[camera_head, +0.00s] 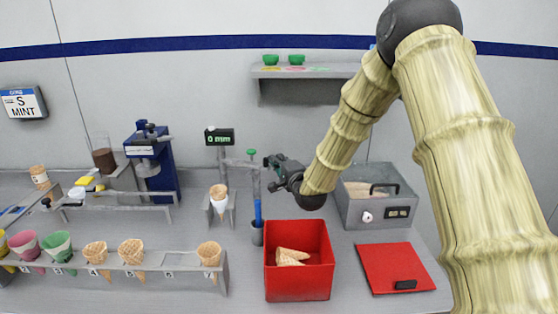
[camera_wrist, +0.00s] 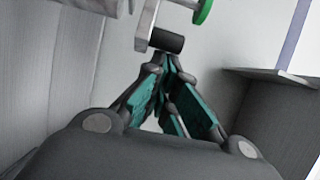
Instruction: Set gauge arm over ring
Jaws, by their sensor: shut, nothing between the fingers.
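The gauge stands at the back, with a display (camera_head: 219,137) reading 0 mm and a grey gauge arm (camera_head: 240,163) reaching right from its post. A green knob (camera_head: 251,152) sits above the arm. A waffle cone (camera_head: 219,191) in a white sleeve stands upright in a small grey stand below the display; I cannot make out the ring itself. My gripper (camera_head: 268,162) is at the arm's right end. In the wrist view my gripper (camera_wrist: 166,62) is shut and empty, its fingertips close to a black cylindrical grip (camera_wrist: 166,40) on the grey bar; whether they touch is unclear.
A red bin (camera_head: 298,273) with cones is in front of my gripper. A blue tool (camera_head: 258,213) stands in a grey cup. A grey box (camera_head: 378,207) and a red mat (camera_head: 397,268) are right. A rack (camera_head: 150,281) with several cones is left. A shelf (camera_head: 305,71) is above.

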